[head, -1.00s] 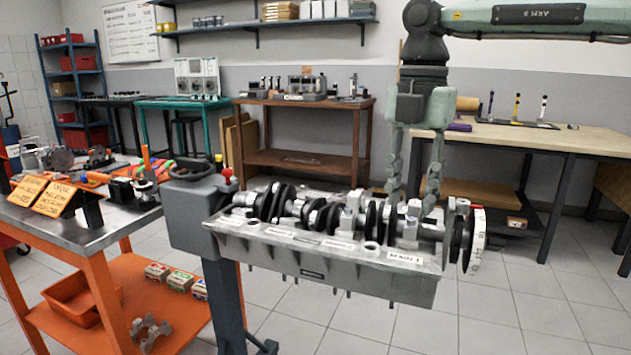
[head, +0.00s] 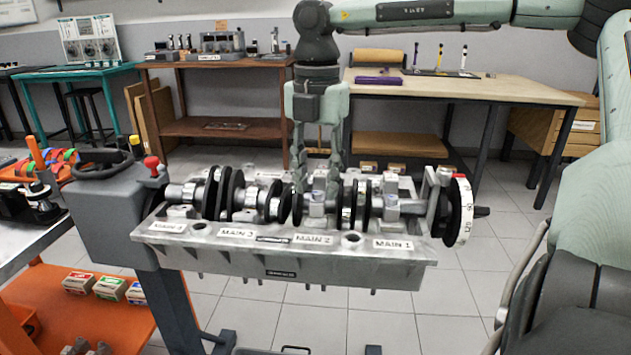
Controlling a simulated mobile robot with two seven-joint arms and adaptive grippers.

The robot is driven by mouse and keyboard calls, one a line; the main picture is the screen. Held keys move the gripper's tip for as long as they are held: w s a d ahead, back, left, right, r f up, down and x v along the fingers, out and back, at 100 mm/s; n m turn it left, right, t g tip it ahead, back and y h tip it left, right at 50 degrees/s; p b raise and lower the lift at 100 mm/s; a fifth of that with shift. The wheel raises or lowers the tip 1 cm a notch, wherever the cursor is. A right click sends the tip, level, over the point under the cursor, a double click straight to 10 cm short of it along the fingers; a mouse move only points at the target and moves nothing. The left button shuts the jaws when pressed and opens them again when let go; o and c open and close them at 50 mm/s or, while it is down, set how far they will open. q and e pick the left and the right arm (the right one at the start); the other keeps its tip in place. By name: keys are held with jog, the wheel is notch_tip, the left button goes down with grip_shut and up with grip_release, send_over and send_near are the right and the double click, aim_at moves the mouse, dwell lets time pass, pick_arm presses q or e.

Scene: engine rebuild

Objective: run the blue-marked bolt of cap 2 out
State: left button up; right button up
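The grey engine block (head: 215,257) carries the crankshaft (head: 270,200) and bearing caps along its top. Cap 2 (head: 318,206) stands above the MAIN 2 label, a pale block across the shaft. No blue mark can be made out, and the bolts on its far side are hidden. My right gripper (head: 317,182) points down at cap 2 from behind, its two fingers apart with a gap between them. Its fingertips are partly hidden by the cap and crankshaft, and I see nothing held. My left gripper is not in view.
Cap 1 (head: 391,198) and the white-rimmed disc (head: 461,210) are to the right along the shaft. A grey stand head with a red knob (head: 151,162) is at the block's left end. The orange cart (head: 115,315) is at lower left. A wooden bench (head: 460,86) stands behind.

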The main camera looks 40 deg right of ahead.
jog(key=shift+f, duration=0.55)
jog(key=shift+c, duration=0.3)
grip_shut()
jog(key=shift+w, duration=0.1)
